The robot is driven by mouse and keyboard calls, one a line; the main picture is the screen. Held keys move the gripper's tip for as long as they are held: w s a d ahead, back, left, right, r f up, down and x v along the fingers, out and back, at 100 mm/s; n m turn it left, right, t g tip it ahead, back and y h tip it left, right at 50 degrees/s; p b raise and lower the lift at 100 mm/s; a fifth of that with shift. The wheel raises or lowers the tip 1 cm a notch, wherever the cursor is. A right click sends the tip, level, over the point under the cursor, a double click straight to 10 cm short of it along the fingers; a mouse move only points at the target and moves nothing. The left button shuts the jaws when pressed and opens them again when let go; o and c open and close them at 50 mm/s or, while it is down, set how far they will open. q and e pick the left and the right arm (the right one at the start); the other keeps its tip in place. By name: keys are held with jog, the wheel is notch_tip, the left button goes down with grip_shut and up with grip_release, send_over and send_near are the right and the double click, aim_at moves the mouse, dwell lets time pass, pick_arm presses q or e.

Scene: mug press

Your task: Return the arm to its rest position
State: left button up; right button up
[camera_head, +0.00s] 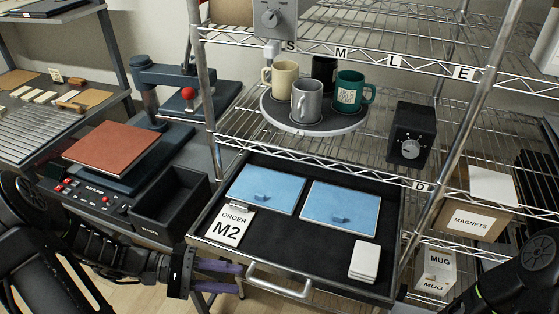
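My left arm comes in from the lower left. Its gripper (238,277) has two purple fingers pointing right, spread apart with nothing between them. It is in front of the drawer's left corner, near the metal drawer handle (280,285). My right arm shows only as dark links at the lower right edge, and its gripper is out of view.
The black drawer (290,255) is pulled out, holding two blue panels (268,188), an order card (230,226) reading M2 and white tiles (364,262). A heat press (112,155) stands left. Several mugs stand on a round turntable (310,127) on the wire shelf.

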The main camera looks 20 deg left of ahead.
pick_arm(q)
jog(key=s+a+f+n+g+y, duration=0.15)
jog(key=f+y, duration=0.35)
jog(key=f, duration=0.5)
jog(key=s+a+f+m+g+y, duration=0.1)
jog(key=s+f+g+y, duration=0.2)
jog(key=f, duration=0.7)
jog(key=s+d+f+m+y, duration=0.1)
jog(key=d+m, duration=0.3)
jog(key=d, duration=0.5)
jog(key=s+d+f+m+y, duration=0.1)
jog(key=d+f+m, duration=0.2)
jog(key=d, duration=0.6)
jog(key=shift+d+m+t+y, duration=0.15)
jog(key=shift+m+t+y, duration=0.15)
jog(key=shift+m+t, duration=0.25)
